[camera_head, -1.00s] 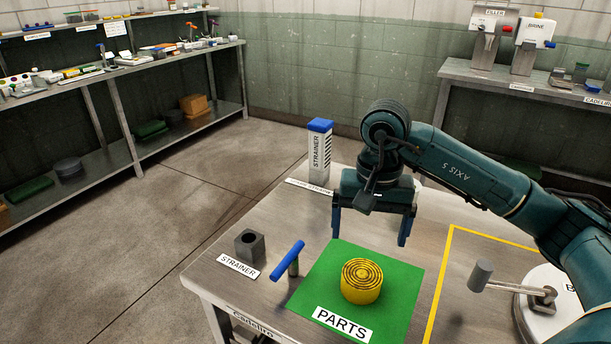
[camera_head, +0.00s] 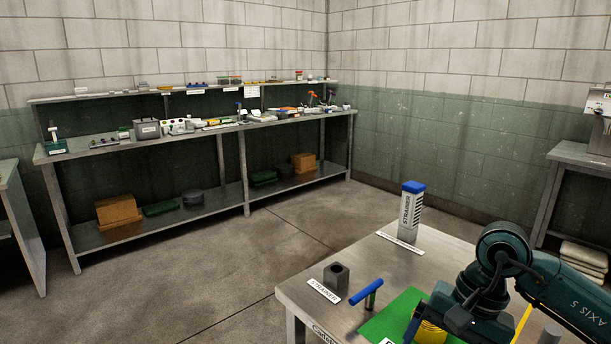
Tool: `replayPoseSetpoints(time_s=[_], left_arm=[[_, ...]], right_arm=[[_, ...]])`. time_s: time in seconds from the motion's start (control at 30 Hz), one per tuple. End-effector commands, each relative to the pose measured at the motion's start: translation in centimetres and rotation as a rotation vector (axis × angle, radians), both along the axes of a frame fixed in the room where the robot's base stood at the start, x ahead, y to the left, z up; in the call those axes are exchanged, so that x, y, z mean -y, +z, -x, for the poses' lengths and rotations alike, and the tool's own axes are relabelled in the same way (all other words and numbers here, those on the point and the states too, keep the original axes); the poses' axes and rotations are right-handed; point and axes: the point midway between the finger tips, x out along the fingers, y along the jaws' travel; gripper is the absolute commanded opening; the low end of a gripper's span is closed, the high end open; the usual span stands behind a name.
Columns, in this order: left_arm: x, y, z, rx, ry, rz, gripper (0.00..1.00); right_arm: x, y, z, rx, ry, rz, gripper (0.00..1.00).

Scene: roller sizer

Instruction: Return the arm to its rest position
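My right arm (camera_head: 560,290) comes in from the right edge, over the front right of the steel table (camera_head: 345,265). Its gripper (camera_head: 450,318) hangs low at the bottom of the view, over the green mat (camera_head: 385,318). One finger shows on its left side, spread to the outer end of the gripper body; the other finger is hidden. A yellow ringed part (camera_head: 430,334) shows just behind that finger, mostly covered, and I cannot tell whether they touch. My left gripper is not in view.
A dark holed block (camera_head: 336,276) and a blue-handled tool (camera_head: 367,292) stand left of the mat. Shelves (camera_head: 180,212) line the far wall. The floor between is clear.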

Motion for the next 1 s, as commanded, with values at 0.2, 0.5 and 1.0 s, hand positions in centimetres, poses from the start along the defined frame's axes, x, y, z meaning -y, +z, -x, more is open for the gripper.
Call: replayPoseSetpoints(time_s=[0.2,0.5,1.0], left_arm=[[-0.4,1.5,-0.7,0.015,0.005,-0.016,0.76],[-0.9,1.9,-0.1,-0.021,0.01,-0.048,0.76],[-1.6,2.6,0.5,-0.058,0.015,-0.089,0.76]], right_arm=[[-11.4,0.0,4.7,-0.333,-0.226,-0.515,0.93],[-18.7,8.1,4.5,-1.458,-1.016,-1.277,0.93],[-6.8,-13.3,7.4,1.369,0.826,0.471,0.93]])
